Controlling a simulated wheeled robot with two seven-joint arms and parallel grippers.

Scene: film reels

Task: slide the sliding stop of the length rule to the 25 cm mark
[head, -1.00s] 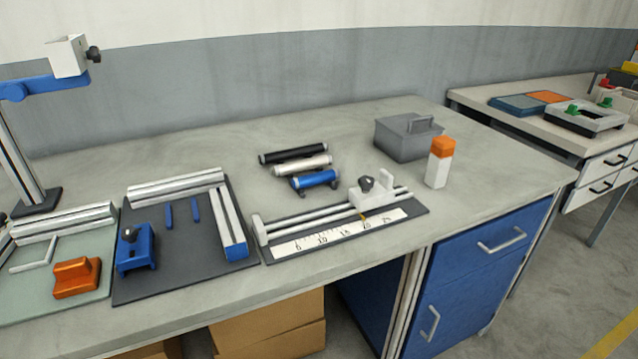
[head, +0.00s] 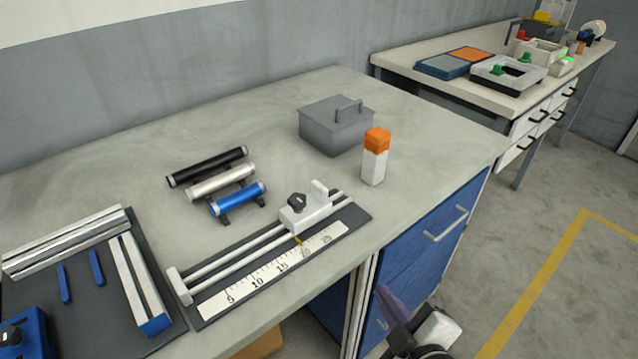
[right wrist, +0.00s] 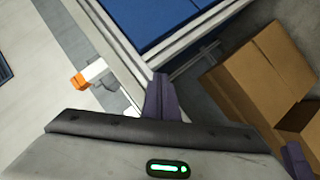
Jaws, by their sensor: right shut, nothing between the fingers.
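The length rule (head: 216,303) lies on the bench, with two rails and a white scale on a dark base. Its white sliding stop (head: 309,215), with a black knob, sits toward the right end of the rails. The stop's yellow pointer (head: 298,240) is at about the 20 mark, left of the 25 mark (head: 327,240). My right gripper (head: 386,298) is shut and empty, in front of the bench's front edge, apart from the rule. A purple finger shows in the right wrist view (right wrist: 160,98).
An orange-capped white bottle (head: 374,165) and a grey lidded box (head: 335,128) stand behind the rule. Black, white and blue rollers (head: 238,199) lie behind its left part. A blue cabinet (head: 440,240) is under the bench. Cardboard boxes (right wrist: 260,75) show in the right wrist view.

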